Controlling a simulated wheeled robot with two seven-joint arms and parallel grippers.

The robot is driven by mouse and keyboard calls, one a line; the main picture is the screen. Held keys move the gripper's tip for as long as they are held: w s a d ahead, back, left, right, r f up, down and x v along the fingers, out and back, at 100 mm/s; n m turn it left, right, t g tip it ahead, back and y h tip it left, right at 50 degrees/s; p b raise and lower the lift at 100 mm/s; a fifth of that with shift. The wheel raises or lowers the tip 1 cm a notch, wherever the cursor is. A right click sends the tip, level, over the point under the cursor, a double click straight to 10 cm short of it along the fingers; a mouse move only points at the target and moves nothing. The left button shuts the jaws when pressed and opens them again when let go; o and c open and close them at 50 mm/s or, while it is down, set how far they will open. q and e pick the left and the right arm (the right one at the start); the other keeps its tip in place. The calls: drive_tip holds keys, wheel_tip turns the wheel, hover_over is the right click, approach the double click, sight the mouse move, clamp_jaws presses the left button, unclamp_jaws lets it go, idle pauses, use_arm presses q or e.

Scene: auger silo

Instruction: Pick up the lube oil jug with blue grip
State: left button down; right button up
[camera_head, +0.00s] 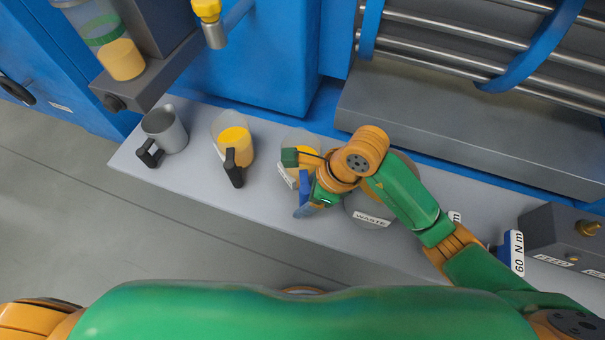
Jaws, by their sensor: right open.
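The lube oil jug with blue grip (304,186) stands on the grey shelf, partly hidden by my right gripper. Its body is clear with yellow oil inside, and its blue handle points toward me. My right gripper (302,176) is open at this jug, with its fingers around or just above the blue handle; I cannot tell if they touch it. My left gripper is out of view.
A clear jug with yellow oil and a black handle (234,148) and a grey metal jug (164,131) stand to the left. A round grey waste container (366,212) is under my right arm. A blue tool marked 60 Nm (513,252) lies at the right.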

drive_tip(key=shift+f, duration=0.2)
clamp_jaws()
idle(1.3)
